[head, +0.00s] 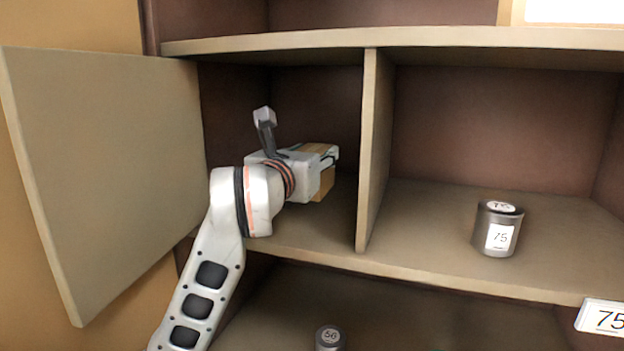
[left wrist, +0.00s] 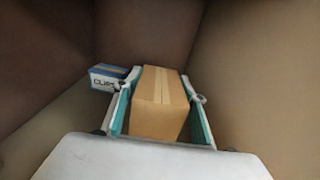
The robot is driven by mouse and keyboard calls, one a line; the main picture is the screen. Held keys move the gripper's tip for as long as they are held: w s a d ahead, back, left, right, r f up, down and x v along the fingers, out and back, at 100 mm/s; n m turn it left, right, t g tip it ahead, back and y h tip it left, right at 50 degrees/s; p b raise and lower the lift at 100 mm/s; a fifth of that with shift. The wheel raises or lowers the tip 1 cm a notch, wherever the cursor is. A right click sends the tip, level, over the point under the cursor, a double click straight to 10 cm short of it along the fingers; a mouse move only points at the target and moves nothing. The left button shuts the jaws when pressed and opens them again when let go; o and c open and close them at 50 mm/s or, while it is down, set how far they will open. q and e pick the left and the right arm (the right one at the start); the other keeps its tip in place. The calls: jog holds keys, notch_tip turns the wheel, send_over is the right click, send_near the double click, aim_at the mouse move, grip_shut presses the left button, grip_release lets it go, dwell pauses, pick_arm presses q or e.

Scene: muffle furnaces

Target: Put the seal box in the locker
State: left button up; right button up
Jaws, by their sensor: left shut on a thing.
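My left gripper (head: 325,165) reaches into the left compartment of the locker (head: 375,150). It is shut on a brown cardboard box with a tape strip, the seal box (head: 322,183). In the left wrist view, the box (left wrist: 160,105) sits between the two teal-lined fingers of the gripper (left wrist: 160,108). Most of the box is hidden behind the gripper in the head view. I cannot tell whether the box touches the shelf. The locker door (head: 110,165) stands open to the left. My right gripper is not in view.
A blue and white box (left wrist: 107,77) stands left of the gripper in the left wrist view. A vertical divider separates the right compartment, where a grey canister labelled 75 (head: 498,228) stands. Another canister (head: 330,338) is on the shelf below.

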pick_arm(q)
jog(key=shift+f, duration=2.25)
jog(key=shift+f, duration=0.1)
jog(key=o, duration=1.4)
jog(key=v, duration=1.2)
jog(key=shift+b, duration=0.3)
